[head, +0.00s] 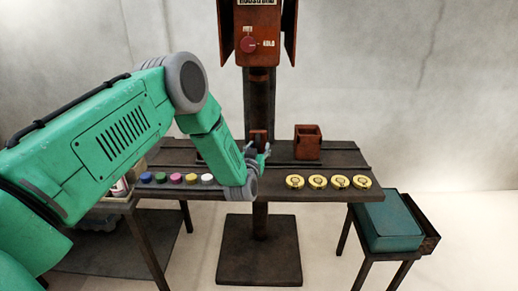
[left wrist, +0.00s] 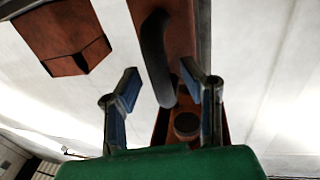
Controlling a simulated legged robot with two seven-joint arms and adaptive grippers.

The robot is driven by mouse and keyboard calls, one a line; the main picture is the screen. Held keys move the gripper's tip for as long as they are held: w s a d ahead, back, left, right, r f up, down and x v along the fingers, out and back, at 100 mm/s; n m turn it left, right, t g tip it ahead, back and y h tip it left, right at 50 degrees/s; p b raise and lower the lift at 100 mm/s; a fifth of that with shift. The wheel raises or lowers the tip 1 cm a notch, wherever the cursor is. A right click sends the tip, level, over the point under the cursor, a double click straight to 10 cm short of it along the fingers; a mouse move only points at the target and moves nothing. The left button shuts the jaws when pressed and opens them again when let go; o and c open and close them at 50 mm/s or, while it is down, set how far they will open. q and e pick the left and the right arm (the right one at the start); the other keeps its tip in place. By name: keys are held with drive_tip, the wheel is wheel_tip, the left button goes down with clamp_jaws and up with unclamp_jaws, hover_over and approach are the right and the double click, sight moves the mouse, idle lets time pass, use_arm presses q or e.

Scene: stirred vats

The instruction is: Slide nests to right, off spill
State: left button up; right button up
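A red-brown open-topped box (head: 307,142) stands upright on the dark table, right of the post. A second, smaller red-brown piece (head: 259,136) shows by the post, partly hidden behind my left gripper (head: 259,150). In the left wrist view, the two fingers of my left gripper (left wrist: 163,82) are apart, with a dark curved bar (left wrist: 156,58) and a red-brown holder with a dark round part (left wrist: 187,125) seen between them. I cannot tell whether a finger touches either. A red-brown box (left wrist: 65,38) is at that view's upper left. I cannot make out a spill. My right gripper is not in view.
A teal box (head: 389,222) sits on a side stand at right.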

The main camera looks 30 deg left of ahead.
use_arm(q)
drive_tip(key=shift+a, duration=0.2)
clamp_jaws()
drive_tip(key=shift+w+d+f, duration=0.1)
drive_tip(key=shift+w+d, duration=0.05)
drive_tip(key=shift+d, duration=0.1)
drive_tip(key=b, duration=0.7)
approach(315, 140)
drive_tip(key=w+a, duration=0.2)
drive_tip(key=w, duration=0.1)
drive_tip(key=shift+w+a+f, duration=0.2)
drive_tip(key=shift+a, duration=0.1)
drive_tip(key=shift+w+d, duration=0.25)
drive_tip(key=shift+d, duration=0.15)
drive_tip(key=shift+r, duration=0.15)
unclamp_jaws()
drive_tip(key=shift+d, duration=0.15)
drive_tip(key=shift+d+r, duration=0.1)
drive_tip(key=shift+r, duration=0.05)
